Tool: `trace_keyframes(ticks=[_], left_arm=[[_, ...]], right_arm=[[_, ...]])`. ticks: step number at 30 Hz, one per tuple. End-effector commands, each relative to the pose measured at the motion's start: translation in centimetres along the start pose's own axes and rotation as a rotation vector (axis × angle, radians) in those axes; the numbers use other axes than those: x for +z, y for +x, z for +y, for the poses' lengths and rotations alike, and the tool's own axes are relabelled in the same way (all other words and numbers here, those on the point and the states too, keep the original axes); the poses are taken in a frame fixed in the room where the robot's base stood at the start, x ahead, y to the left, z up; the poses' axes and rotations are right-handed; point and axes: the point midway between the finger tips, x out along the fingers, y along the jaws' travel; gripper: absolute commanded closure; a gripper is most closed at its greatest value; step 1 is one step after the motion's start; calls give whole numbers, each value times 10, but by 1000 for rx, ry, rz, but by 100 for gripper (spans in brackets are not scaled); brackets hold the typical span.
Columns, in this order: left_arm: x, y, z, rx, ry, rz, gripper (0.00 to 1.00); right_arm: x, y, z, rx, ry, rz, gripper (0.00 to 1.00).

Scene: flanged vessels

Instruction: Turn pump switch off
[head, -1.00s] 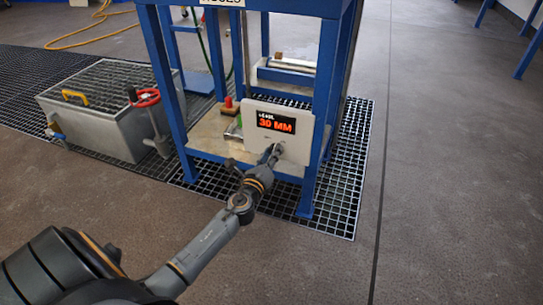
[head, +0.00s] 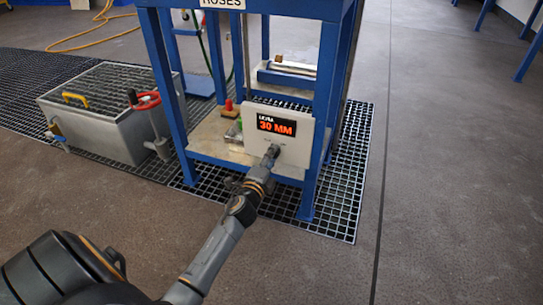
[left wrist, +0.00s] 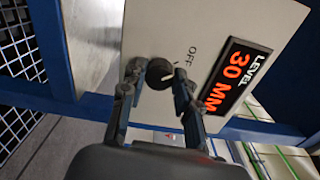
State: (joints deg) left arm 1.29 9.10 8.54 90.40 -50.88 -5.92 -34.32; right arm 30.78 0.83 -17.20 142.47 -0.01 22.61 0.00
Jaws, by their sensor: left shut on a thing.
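The pump switch is a round black knob (left wrist: 159,74) on a white panel (head: 292,113), with "OFF" printed beside it in the left wrist view. A small white mark shows on the knob. My left gripper (head: 272,152) is at the panel's lower part. In the left wrist view its two fingers are on either side of the knob, shut on it. In the head view the gripper hides the knob.
The panel hangs on a blue steel frame (head: 308,203) over a floor grating (head: 340,205). Open floor (head: 455,170) lies to the right.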

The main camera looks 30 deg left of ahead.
Motion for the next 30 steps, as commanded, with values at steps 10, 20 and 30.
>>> trace_keyframes(ticks=[10, 20, 30], left_arm=[[1, 0, 1, 2, -80, -2, 100], [1, 0, 1, 2, -86, -2, 100], [0, 0, 1, 1, -84, -1, 46]], right_arm=[[4, -4, 0, 3, 1, -18, 54], [4, -4, 0, 2, 1, -17, 54], [4, -3, 0, 1, 1, -13, 54]])
